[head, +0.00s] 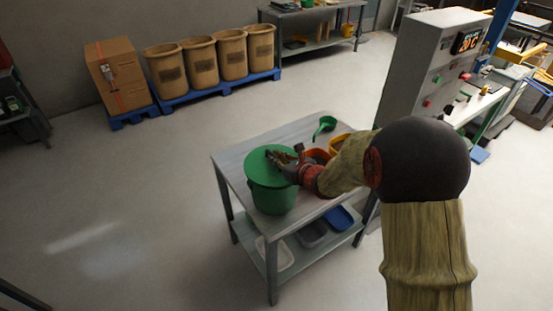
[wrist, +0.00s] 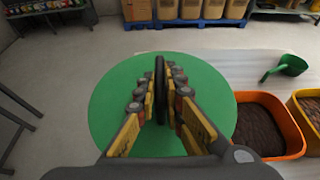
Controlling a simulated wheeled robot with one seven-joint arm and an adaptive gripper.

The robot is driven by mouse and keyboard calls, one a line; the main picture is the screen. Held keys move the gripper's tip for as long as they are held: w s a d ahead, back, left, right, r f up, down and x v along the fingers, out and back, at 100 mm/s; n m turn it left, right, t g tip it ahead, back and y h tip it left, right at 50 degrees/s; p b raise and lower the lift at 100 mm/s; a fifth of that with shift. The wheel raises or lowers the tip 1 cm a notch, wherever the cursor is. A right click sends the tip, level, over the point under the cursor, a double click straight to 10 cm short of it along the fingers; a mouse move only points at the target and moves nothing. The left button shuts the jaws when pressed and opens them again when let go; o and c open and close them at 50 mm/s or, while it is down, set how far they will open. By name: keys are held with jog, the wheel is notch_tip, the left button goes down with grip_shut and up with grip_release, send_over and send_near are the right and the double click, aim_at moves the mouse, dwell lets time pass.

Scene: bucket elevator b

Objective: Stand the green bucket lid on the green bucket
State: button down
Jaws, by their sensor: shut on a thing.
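The green bucket (head: 272,199) stands upright on the near left part of the small table. The round green bucket lid (head: 262,166) is over the bucket's mouth and looks about level; I cannot tell whether it rests on the rim or is held just above it. In the wrist view the lid (wrist: 112,98) is a flat green disc below my gripper. My gripper (wrist: 160,85) is shut on the lid's dark upright handle at its middle. In the head view my gripper (head: 279,157) reaches the lid from the right. The bucket is hidden beneath the lid in the wrist view.
An orange bin (wrist: 289,128) of dark material and a yellow bin (wrist: 308,103) stand right of the lid. A green scoop (head: 325,125) lies at the table's back. A grey control cabinet (head: 420,65) stands behind right. Floor on the left is clear.

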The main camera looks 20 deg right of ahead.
jog(key=shift+f+b, duration=0.3)
jog(key=shift+b, duration=0.05)
jog(key=c, duration=1.9)
grip_release()
jog(key=shift+o, duration=0.4)
jog(key=shift+s, duration=0.1)
